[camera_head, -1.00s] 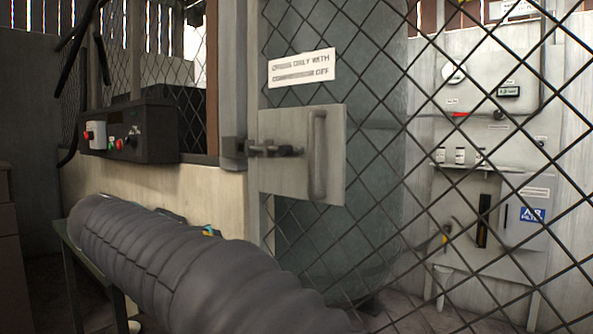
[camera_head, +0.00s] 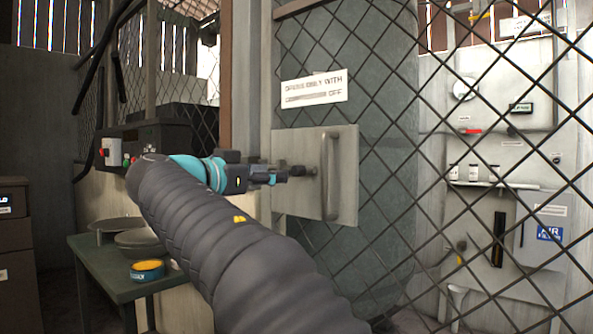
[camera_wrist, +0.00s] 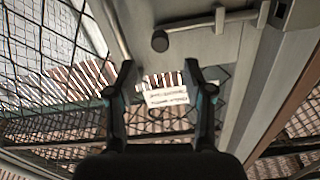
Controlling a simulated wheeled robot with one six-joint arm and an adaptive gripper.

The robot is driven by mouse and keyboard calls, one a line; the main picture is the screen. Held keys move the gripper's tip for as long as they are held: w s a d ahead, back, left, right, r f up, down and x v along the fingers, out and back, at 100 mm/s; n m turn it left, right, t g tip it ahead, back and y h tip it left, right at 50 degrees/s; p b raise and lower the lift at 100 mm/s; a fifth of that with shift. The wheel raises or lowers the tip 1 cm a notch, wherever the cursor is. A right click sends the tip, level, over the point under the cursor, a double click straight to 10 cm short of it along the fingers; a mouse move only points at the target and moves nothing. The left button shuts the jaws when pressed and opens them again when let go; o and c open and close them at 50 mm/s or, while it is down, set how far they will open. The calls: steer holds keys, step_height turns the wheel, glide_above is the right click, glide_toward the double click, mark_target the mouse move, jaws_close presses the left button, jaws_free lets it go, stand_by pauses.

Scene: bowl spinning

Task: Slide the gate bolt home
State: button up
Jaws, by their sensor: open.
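The gate bolt is a horizontal rod on a pale metal plate (camera_head: 345,195) fixed to the mesh gate, beside a vertical bar handle (camera_head: 330,178). In the head view my gripper (camera_head: 290,173) is in front of the plate, at the bolt, and hides most of it. In the wrist view the bolt's dark round knob (camera_wrist: 160,41) shows just beyond and between the fingertips of my open gripper (camera_wrist: 157,68). The bolt's rod (camera_wrist: 190,25) runs right from the knob towards a bracket on the post (camera_wrist: 281,14). Nothing is held between the fingers.
A green table (camera_head: 105,265) with pans (camera_head: 140,240) and a yellow-topped tin (camera_head: 147,270) stands left below my arm. A control box (camera_head: 150,142) is behind it. A white sign (camera_head: 314,88) hangs above the plate. Wall panels (camera_head: 520,215) show through the mesh.

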mark_target(294, 171)
steer(key=p+x, duration=0.1)
steer(key=x, duration=0.7)
steer(key=shift+w+d, duration=0.25)
steer(key=shift+w, duration=0.05)
jaws_close()
